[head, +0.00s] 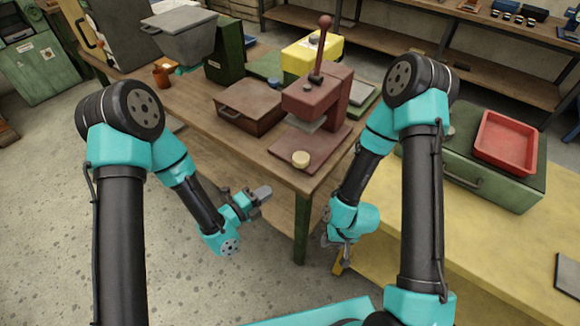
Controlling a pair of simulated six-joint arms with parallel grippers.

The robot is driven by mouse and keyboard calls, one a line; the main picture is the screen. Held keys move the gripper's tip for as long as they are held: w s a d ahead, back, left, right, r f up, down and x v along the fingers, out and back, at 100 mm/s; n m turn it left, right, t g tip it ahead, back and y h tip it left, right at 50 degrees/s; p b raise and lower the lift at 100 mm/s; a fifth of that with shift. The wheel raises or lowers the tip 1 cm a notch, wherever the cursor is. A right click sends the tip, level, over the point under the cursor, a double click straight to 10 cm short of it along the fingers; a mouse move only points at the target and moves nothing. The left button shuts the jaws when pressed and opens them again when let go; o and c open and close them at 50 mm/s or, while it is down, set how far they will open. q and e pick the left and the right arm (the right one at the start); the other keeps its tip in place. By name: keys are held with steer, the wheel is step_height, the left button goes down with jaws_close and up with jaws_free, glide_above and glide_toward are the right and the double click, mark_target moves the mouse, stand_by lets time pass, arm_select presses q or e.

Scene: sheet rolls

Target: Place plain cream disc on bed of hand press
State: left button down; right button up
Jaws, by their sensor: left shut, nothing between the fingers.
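The hand press (333,100) is maroon, with an upright lever topped by a red ball, and stands on the wooden workbench. Its flat maroon bed (318,150) reaches toward me. A small plain cream disc (301,159) lies on the near part of this bed, in front of the press head rather than under it. My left gripper (262,193) is shut and empty, off the bench's near side, left of and nearer than the disc. My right gripper (342,258) hangs low beside the yellow table; its fingers are too small to read.
A brown lidded box (248,106) stands left of the press on the workbench (200,112). A yellow machine (312,52) stands behind it. On the right, a red tray (505,138) sits on a green case (490,180) on the yellow table (500,245).

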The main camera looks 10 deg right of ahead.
arm_select(q)
glide_toward(301, 160)
steer(key=s+d, duration=0.1)
steer(key=d, duration=0.3)
steer(key=shift+w+d+r, duration=0.1)
steer(key=shift+w+r, duration=0.1)
steer(key=shift+w, duration=1)
steer(key=shift+w+d, duration=0.2)
steer(key=shift+w, duration=0.4)
steer(key=shift+w, duration=0.1)
